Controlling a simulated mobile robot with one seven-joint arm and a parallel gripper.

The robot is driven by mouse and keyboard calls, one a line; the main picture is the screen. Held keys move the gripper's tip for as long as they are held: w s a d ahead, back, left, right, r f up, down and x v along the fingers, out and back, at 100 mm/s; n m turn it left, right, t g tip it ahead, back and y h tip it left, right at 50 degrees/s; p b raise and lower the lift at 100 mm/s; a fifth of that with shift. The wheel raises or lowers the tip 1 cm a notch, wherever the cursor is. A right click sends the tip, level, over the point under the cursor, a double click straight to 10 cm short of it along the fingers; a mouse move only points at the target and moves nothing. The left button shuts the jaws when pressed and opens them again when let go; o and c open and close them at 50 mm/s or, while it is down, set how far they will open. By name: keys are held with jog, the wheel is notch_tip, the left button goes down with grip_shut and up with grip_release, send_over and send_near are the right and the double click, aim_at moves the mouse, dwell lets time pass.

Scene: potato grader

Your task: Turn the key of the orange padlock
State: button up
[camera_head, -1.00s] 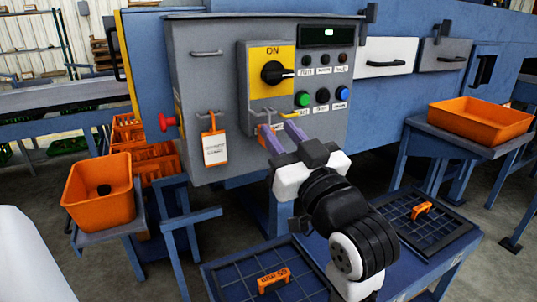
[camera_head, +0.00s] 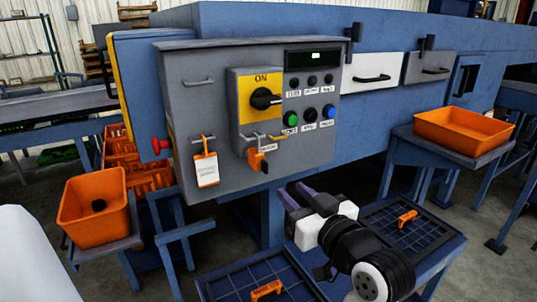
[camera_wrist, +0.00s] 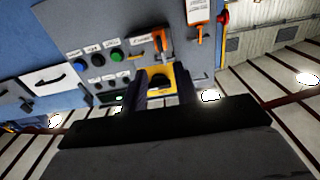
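The orange padlock (camera_head: 256,160) hangs on the grey control cabinet, below the yellow plate with the black switch (camera_head: 264,99), near a small yellow hasp. In the wrist view, which is turned over, the padlock (camera_wrist: 163,43) shows beyond my fingers. A small grey part sits by the padlock; I cannot tell whether it is the key or how it is turned. My gripper (camera_head: 297,196) is below and to the right of the padlock, apart from it. Its two fingers also show in the wrist view (camera_wrist: 162,92), spread, with nothing held between them.
An orange-clipped white tag (camera_head: 205,169) hangs left of the padlock. Buttons (camera_head: 309,115) sit above right of it. A blue table with dark grid trays (camera_head: 379,214) stands below my arm. Orange bins (camera_head: 92,212) stand at left and right (camera_head: 463,131).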

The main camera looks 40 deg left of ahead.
aim_at(267, 168)
jog(key=p+x, duration=0.1)
jog(key=x, duration=1)
jog(key=shift+p, duration=0.3)
grip_shut()
